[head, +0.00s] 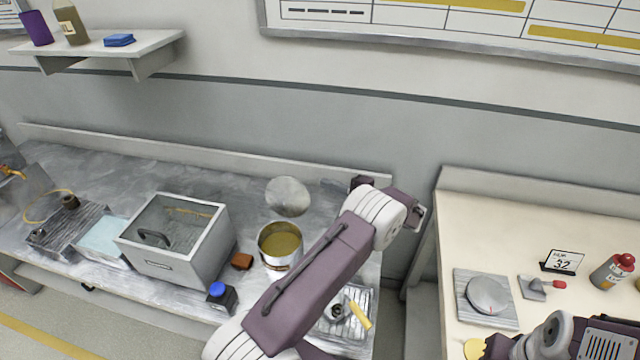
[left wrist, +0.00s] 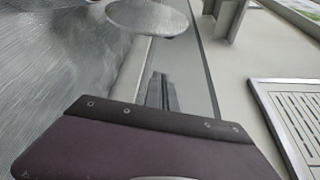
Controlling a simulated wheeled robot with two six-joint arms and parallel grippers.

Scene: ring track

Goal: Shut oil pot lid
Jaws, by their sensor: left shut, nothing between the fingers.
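The oil pot (head: 280,247) is a round metal can with yellowish oil inside, open at the top, on the grey workbench. Its round grey lid (head: 287,196) stands raised behind the pot mouth, tilted back. The lid also shows at the top of the left wrist view (left wrist: 147,16). My left arm crosses in front of the bench, to the right of the pot. The left gripper (left wrist: 160,92) is shut and empty, apart from the lid; in the head view its fingers are mostly hidden by the arm. My right arm shows at the bottom right, its gripper not visible.
A grey box with a clear top (head: 172,240) stands left of the pot. A brown block (head: 242,261) and a blue-capped bottle (head: 221,296) sit close to it. A gap separates the bench from the cream table (head: 540,225). A shelf (head: 110,46) hangs upper left.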

